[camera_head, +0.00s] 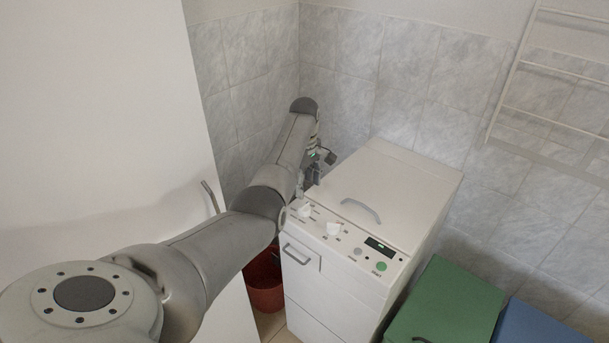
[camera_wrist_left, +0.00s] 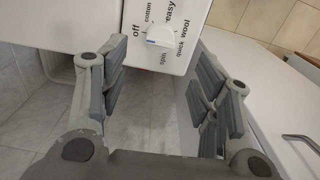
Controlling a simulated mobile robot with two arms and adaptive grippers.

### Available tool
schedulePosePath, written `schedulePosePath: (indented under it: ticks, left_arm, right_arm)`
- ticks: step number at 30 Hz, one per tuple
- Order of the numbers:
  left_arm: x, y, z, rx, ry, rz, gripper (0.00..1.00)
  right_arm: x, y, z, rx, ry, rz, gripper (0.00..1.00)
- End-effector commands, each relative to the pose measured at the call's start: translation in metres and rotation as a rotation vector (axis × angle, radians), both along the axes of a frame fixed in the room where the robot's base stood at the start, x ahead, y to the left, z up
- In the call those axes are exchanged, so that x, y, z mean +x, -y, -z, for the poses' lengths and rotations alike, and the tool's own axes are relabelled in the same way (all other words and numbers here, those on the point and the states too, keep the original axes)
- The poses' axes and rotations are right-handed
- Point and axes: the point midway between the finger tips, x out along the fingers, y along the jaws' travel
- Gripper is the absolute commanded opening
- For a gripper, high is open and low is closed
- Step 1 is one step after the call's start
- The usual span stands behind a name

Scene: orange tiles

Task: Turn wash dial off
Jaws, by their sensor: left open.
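The white washing machine (camera_head: 335,275) stands in the middle of the head view, with a sloped control panel. The wash dial (camera_wrist_left: 160,35) is a white knob in the wrist view, ringed by the words off, cotton, easy, wool, quick and spin. A small blue mark shows on its left side, near "off"; its exact setting is hard to tell. In the head view it appears to be the left knob (camera_head: 305,210). My left gripper (camera_head: 310,178) is open and empty beside the panel's left end. Its fingers (camera_wrist_left: 157,62) spread either side of the dial, apart from it. My right gripper is out of view.
A second knob (camera_head: 334,229), a small display (camera_head: 380,247) and a green button (camera_head: 381,266) sit further right on the panel. A grey lid handle (camera_head: 361,210) is behind. A red bucket (camera_head: 264,285) stands left; green (camera_head: 450,305) and blue (camera_head: 540,325) boxes stand right.

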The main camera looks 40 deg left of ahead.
Motion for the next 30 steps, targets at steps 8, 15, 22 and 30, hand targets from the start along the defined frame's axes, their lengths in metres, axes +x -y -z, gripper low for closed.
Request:
schedulePosePath:
  ticks: [8,15,22,30]
  left_arm:
    - [0.0,0.0,-0.027,0.0,0.0,0.0,0.57]
    - [0.0,0.0,-0.029,0.0,-0.001,0.0,0.57]
    - [0.0,0.0,-0.028,0.0,-0.001,0.0,0.57]
    - [0.0,0.0,-0.028,0.0,-0.001,0.0,0.57]
  right_arm:
    - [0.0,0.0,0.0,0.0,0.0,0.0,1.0]
    - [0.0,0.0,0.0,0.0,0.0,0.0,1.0]
    - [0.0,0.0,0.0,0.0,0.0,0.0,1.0]
    - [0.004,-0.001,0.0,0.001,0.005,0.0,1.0]
